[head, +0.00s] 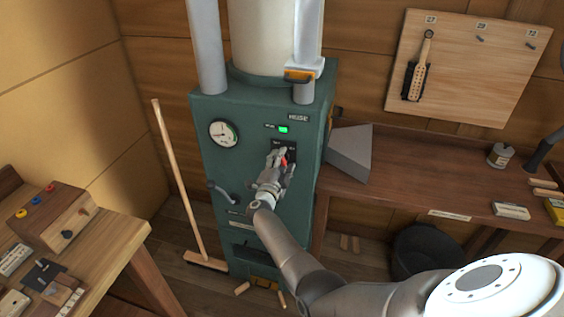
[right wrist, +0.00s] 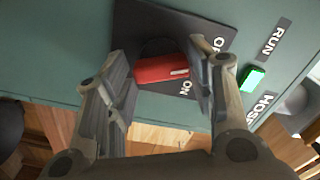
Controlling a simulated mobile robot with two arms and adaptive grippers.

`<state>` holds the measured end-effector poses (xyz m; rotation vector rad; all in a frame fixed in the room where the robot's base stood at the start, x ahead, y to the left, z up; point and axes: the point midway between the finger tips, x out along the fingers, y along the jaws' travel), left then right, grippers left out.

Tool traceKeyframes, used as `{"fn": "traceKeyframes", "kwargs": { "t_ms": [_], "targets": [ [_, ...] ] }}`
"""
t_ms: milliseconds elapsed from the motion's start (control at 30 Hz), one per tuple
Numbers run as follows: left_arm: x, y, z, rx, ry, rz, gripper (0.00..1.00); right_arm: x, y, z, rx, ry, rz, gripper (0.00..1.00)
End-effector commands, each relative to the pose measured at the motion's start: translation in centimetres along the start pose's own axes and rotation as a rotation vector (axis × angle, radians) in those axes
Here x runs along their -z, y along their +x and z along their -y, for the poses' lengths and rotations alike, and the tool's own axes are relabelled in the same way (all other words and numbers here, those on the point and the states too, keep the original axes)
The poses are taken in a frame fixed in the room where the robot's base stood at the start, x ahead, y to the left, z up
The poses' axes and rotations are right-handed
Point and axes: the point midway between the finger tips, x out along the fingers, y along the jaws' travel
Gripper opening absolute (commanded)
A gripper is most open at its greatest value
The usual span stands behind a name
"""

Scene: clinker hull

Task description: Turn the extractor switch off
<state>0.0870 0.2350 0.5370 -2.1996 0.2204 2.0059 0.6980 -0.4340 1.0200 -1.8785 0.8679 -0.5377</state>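The extractor is a teal cabinet (head: 248,190) with a lit green RUN lamp (head: 283,129), which also shows in the right wrist view (right wrist: 254,80). Below the lamp is a dark switch plate (right wrist: 150,22) with an ON label and a partly hidden label starting "OF". Its red switch handle (right wrist: 161,69) has a white mark on the end towards ON. My right gripper (right wrist: 163,88) is open, with one finger at each end of the handle; whether they touch it is unclear. In the head view the gripper (head: 281,160) partly covers the switch. My left gripper is not in view.
A broom (head: 178,180) leans left of the cabinet. A workbench (head: 95,255) with blocks stands at left. A brown bench (head: 420,180) with a grey hood (head: 350,152) is at right, a black bucket (head: 425,250) beneath. Small wood pieces lie on the floor.

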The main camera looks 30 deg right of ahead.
Motion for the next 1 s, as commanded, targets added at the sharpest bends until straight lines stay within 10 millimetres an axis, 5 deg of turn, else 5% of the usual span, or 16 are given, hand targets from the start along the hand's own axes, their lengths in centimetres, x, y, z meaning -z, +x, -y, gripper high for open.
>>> {"fn": "traceKeyframes", "kwargs": {
  "t_ms": [467,1000],
  "targets": [
    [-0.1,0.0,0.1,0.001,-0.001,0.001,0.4,0.0,-0.3,0.1,0.002,0.005,0.0,0.64],
    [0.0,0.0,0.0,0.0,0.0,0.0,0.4,-0.1,-6.9,0.1,0.001,0.004,0.001,0.64]
  ]
}}
